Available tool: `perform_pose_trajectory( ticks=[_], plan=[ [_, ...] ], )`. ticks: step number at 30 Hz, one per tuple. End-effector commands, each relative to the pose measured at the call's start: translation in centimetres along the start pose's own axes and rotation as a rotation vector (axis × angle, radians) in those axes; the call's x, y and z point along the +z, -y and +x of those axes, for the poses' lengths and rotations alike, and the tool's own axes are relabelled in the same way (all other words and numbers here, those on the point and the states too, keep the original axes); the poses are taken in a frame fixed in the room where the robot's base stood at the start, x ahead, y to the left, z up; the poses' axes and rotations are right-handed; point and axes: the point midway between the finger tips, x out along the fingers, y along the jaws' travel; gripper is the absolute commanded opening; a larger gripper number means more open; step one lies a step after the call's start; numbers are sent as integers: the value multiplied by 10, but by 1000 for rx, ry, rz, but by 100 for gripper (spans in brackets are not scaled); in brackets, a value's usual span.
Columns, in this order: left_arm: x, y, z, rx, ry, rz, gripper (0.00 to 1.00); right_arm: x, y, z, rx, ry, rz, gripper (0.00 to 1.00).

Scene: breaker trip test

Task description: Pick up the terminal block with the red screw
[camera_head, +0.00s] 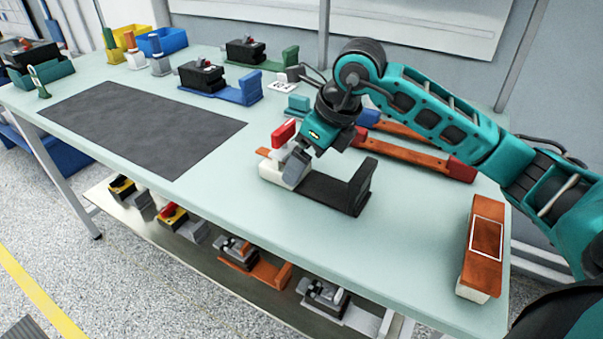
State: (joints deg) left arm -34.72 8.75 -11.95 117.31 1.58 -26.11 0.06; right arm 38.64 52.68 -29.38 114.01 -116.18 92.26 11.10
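My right arm reaches in from the right, and its gripper (297,163) is low over the table's front middle. It is at a white block (270,172) with an orange-brown piece beside it; a red part (284,133) stands just above. The gripper covers part of the block, so I cannot tell whether the fingers are closed on it or only beside it. A black L-shaped holder (335,190) sits directly right of the block. No terminal block with a red screw can be made out clearly at this size. My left gripper is not in view.
A dark mat (140,125) covers the table's left part. Black devices in blue (235,92) and green holders stand at the back. Orange-brown bars with red ends (425,158) lie behind my wrist. A brown-topped box (482,248) stands at right. A lower shelf holds several devices.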

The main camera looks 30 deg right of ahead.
Motion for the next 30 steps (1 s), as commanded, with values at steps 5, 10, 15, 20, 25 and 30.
perform_pose_trajectory(
  ticks=[5,10,15,20,25,30],
  plan=[
    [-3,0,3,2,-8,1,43,-1,0,24,1,-1,0,100],
    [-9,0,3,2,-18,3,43,0,0,27,0,0,0,100],
    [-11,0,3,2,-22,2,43,0,0,26,0,0,0,94],
    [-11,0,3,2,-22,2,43,0,0,26,0,0,-1,79],
    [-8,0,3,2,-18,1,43,0,0,26,-1,1,-1,63],
    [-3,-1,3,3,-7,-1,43,0,0,26,-1,1,-1,46]
  ],
)
